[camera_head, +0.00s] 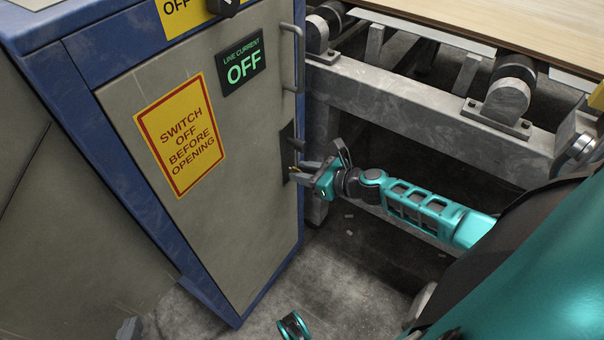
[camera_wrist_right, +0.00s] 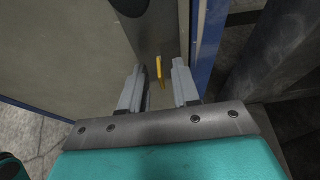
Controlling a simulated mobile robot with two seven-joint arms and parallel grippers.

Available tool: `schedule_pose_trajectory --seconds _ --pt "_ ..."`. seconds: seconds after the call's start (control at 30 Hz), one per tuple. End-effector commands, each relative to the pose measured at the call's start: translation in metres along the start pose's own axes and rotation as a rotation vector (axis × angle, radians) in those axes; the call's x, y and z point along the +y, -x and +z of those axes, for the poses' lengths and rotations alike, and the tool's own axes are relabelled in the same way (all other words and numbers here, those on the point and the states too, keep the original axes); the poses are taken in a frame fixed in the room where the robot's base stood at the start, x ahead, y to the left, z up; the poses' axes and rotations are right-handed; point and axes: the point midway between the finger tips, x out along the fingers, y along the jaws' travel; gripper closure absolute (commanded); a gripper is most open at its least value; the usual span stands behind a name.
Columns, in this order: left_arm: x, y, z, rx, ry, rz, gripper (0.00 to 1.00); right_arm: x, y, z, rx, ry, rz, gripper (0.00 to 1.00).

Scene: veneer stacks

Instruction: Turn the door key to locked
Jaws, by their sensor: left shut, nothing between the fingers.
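A small yellow key (camera_wrist_right: 159,70) stands in the dark lock plate (camera_head: 286,148) on the grey cabinet door (camera_head: 235,180). In the right wrist view its bow looks upright and thin. In the head view only a small yellow bit of the key (camera_head: 292,169) shows. My right gripper (camera_head: 304,172) reaches the plate from the right. Its two grey fingers (camera_wrist_right: 157,88) are open, one on each side of the key, with gaps between. A grey tip at the bottom left edge looks like my left gripper (camera_head: 130,328), shut and empty, away from the door; most of it is out of frame.
The door has a grey handle (camera_head: 298,58) above the plate, a green "LINE CURRENT OFF" display (camera_head: 243,66) and a yellow warning sign (camera_head: 180,135). A metal conveyor frame (camera_head: 430,105) stands close behind my right arm. The floor (camera_head: 345,265) below is open.

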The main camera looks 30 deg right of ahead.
Motion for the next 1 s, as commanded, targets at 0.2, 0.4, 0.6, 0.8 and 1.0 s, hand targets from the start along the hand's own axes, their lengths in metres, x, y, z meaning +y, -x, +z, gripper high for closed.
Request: schedule_pose_trajectory --seconds 0.2,0.4,0.6,0.8,1.0 --pt "0.0002 -0.0006 -0.0001 0.002 0.000 0.001 1.00 0.0002 -0.0069 0.0002 0.000 0.000 0.000 0.69" --pt "0.0001 -0.0007 -0.0018 0.004 -0.001 0.001 1.00 0.0003 -0.0067 0.0004 0.000 0.000 0.001 0.70" --pt "-0.0005 -0.0011 -0.0032 0.007 -0.004 0.001 1.00 0.0003 -0.0066 0.0003 0.000 0.000 0.001 0.89" --pt "-0.0012 -0.0010 -0.0031 0.006 -0.008 0.001 1.00 0.0003 -0.0065 0.0003 0.000 0.001 0.001 1.00" --pt "-0.0014 -0.0008 -0.0030 0.006 -0.010 0.002 1.00 0.0003 -0.0065 0.0003 0.000 0.001 0.001 1.00"
